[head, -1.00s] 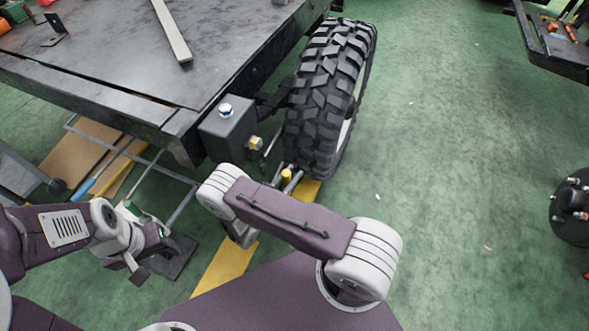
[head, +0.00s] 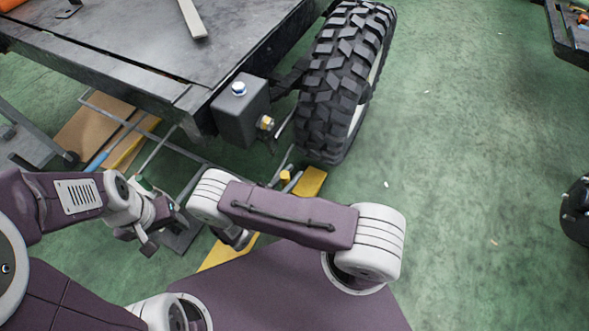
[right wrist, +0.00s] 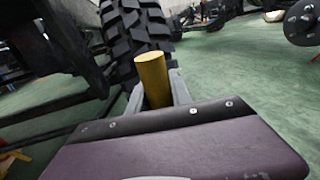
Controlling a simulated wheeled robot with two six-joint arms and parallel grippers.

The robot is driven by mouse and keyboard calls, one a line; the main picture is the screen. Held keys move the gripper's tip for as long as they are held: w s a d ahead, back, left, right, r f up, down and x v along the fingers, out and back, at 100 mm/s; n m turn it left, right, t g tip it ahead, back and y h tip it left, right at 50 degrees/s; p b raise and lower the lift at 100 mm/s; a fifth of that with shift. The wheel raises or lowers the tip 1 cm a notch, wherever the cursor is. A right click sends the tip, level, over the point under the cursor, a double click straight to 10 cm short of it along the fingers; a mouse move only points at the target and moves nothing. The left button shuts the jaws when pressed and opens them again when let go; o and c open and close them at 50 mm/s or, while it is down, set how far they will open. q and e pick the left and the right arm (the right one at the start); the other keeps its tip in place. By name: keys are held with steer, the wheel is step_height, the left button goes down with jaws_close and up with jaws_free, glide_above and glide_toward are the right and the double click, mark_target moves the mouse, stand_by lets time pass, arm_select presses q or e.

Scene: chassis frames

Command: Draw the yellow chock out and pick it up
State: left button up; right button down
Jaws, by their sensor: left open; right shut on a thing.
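Whether the chock touches the floor cannot be told. My left gripper (head: 160,222) is open and empty, low at the left.
A dark metal bench or chassis (head: 150,60) with a grey box (head: 240,110) stands behind the chock. A yellow floor stripe (head: 312,182) runs under my right arm. Rods and a brown board (head: 95,138) lie at the left. Green floor at the right is mostly clear.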

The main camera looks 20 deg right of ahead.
steer(key=shift+s+d+v, duration=0.1)
steer(key=shift+s+v, duration=0.05)
steer(key=shift+v, duration=0.65)
steer(key=shift+s+d+v, duration=0.1)
steer(key=shift+s+v, duration=0.05)
steer(key=shift+v, duration=0.7)
steer(key=shift+s+d+v, duration=0.1)
steer(key=shift+s+v, duration=0.05)
steer(key=shift+v, duration=0.65)
steer(key=c, duration=1.1)
jaws_free()
steer(key=shift+a, duration=0.1)
